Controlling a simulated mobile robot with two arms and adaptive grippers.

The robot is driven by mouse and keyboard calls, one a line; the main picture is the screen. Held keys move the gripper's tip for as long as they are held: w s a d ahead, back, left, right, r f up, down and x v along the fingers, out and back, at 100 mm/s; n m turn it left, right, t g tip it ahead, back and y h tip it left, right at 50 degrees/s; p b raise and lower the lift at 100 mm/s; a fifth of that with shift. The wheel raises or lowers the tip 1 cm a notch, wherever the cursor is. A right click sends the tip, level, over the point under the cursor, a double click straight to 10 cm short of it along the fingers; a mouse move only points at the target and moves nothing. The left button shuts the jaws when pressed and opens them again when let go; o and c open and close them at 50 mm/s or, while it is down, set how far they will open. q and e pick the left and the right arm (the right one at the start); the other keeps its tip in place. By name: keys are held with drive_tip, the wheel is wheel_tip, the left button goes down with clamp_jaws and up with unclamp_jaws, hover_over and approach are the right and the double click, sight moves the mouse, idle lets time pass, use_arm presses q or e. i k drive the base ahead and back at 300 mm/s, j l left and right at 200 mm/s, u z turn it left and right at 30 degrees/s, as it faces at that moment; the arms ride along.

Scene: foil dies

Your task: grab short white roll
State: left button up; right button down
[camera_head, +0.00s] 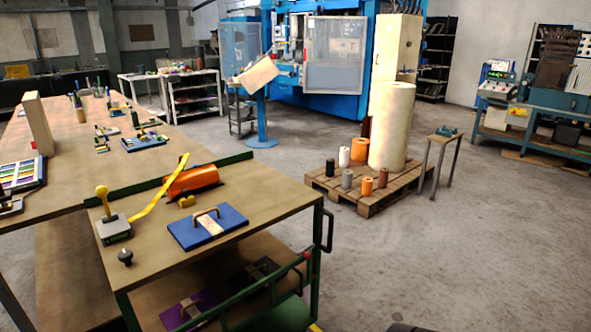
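A short white roll (344,157) stands upright on a wooden pallet (372,208), toward its back left. An orange roll (359,151) stands just right of it. A small black roll (330,168) is at its front left and a grey roll (347,179) is in front of it. A very tall cream roll (392,125) stands behind to the right. Two more small rolls, one orange (367,187) and one brown (382,178), stand near the pallet's front. Neither of my grippers shows in this view.
A green-framed workbench (270,190) fills the left foreground, with a blue die plate (208,227) and a lying orange roll (192,182). A small metal stand (444,150) is right of the pallet. Grey floor (480,240) is open in front and to the right.

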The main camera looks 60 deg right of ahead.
sight(345, 151)
drive_tip(key=z, duration=2.25)
